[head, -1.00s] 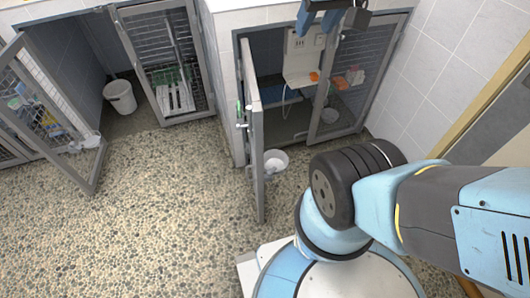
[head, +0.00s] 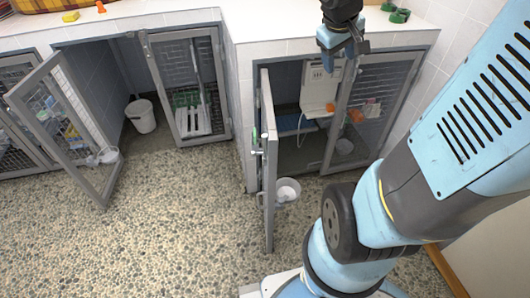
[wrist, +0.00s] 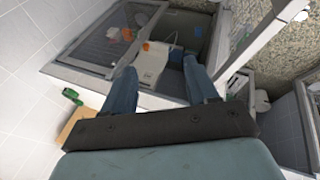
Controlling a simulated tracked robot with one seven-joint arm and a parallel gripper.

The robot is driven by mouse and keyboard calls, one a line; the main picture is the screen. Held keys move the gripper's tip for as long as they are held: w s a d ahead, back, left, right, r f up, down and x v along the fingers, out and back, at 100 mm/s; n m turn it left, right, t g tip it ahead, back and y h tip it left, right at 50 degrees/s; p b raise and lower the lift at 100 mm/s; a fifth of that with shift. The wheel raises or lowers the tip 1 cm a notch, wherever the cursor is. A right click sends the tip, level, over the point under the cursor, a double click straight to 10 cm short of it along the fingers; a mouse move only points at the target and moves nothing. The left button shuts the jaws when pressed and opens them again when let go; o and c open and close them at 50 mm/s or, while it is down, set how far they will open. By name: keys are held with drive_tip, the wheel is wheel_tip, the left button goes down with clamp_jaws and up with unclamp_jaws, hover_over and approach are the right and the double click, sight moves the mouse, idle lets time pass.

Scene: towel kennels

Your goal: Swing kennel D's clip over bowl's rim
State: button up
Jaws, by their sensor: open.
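A white bowl (head: 287,190) sits low beside the open mesh door (head: 268,165) of the right-hand kennel in the head view. A clip at its rim is too small to make out. Another pale bowl (head: 103,156) is low on the open door at the left. I cannot read any letter that tells which kennel is D. My gripper (head: 342,46) is open and empty, high in front of the right-hand kennel and well above the bowl. In the wrist view its two blue fingers (wrist: 161,88) are spread apart, pointing towards the kennel opening.
The white counter (head: 275,27) runs above the kennels. Green things (head: 400,15) lie on its right end. The open door stands out into the room. A white bucket (head: 141,115) is in the left kennel. The pebbled floor (head: 170,215) in front is clear.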

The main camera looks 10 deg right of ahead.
drive_tip(key=w+d+f+n+g+h, duration=0.1)
drive_tip(key=w+d+f+n, duration=0.4)
drive_tip(key=w+f, duration=0.55)
drive_tip(key=n+g+y, duration=0.3)
drive_tip(key=n+y, duration=0.6)
approach(282, 200)
drive_tip(key=x, duration=0.9)
drive_tip(key=shift+w+f, duration=0.15)
drive_tip(key=shift+c, duration=0.2)
